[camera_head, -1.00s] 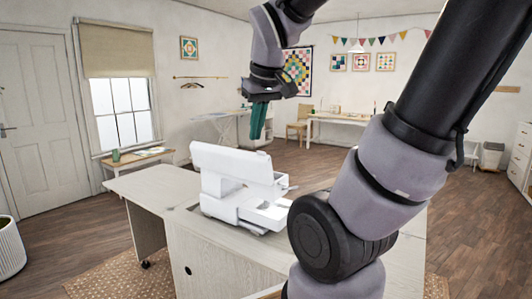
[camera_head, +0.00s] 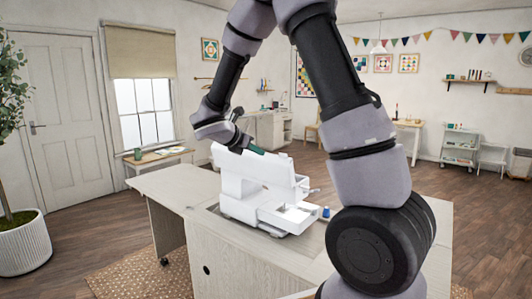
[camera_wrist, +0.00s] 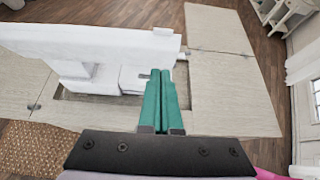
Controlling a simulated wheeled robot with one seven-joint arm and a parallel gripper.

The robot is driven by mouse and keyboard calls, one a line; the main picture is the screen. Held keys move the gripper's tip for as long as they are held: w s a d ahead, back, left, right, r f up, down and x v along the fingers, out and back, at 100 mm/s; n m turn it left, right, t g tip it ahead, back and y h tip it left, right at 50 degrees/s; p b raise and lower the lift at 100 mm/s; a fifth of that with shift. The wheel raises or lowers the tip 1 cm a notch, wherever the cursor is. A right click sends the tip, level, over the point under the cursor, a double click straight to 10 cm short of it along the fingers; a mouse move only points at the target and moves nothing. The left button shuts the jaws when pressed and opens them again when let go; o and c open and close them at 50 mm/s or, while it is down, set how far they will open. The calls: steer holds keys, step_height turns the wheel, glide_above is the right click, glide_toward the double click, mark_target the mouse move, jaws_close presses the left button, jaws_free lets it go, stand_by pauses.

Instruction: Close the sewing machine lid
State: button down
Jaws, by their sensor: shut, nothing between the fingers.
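The white sewing machine (camera_head: 238,190) stands on the pale wooden cabinet (camera_head: 230,250). A long white panel (camera_head: 285,172) that looks like its raised lid runs along its top. The wrist view shows this panel (camera_wrist: 80,45) from above, spanning the upper left. My gripper (camera_wrist: 161,72) is shut with nothing between its green fingers. In that view the fingertips are at the panel's right end; I cannot tell whether they touch. In the head view my gripper (camera_head: 256,150) is just behind the panel's top edge, with the fingers partly hidden.
The cabinet top has a bare left leaf (camera_head: 165,183) and a recess around the machine. A small blue item (camera_head: 326,212) is right of the machine. A potted plant (camera_head: 20,245) stands at far left. My arm covers the cabinet's right part.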

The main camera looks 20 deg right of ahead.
mark_target(283, 157)
steer(key=x, duration=0.3)
steer(key=r+x, duration=0.1)
steer(key=x, duration=0.3)
steer(key=d+x, duration=0.1)
steer(key=x, duration=0.2)
steer(key=shift+w+d+r, duration=0.15)
steer(key=shift+w, duration=0.15)
steer(key=shift+w+d+r, duration=0.15)
steer(key=shift+w+d, duration=0.25)
steer(key=shift+d, duration=0.1)
steer(key=shift+d, duration=0.1)
